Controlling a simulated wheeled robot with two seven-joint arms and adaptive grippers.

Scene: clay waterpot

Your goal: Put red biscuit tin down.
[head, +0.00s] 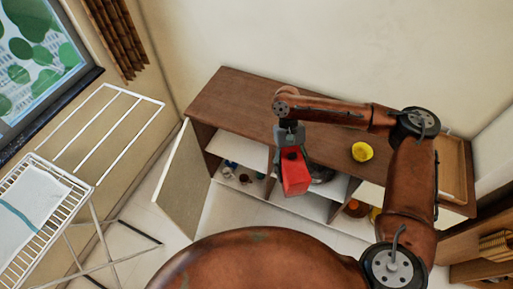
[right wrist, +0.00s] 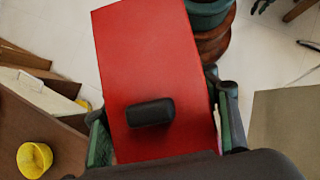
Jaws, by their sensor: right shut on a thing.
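The red biscuit tin (head: 295,177) is a red box held in front of the wooden cabinet in the head view. It fills the middle of the right wrist view (right wrist: 150,60), with a dark raised piece on its face. My right gripper (head: 290,150) is shut on the tin, with a finger on each side of it in the right wrist view (right wrist: 165,125). The tin is held in the air near the cabinet's front edge. Whether it touches anything is not clear. My left gripper is not in view.
The brown cabinet (head: 235,95) has open shelves with small items and an open door (head: 182,180) on the left. A yellow pot (head: 362,151) stands on its top. A wooden tray (head: 451,168) lies at the right end. A white drying rack (head: 75,190) stands at left.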

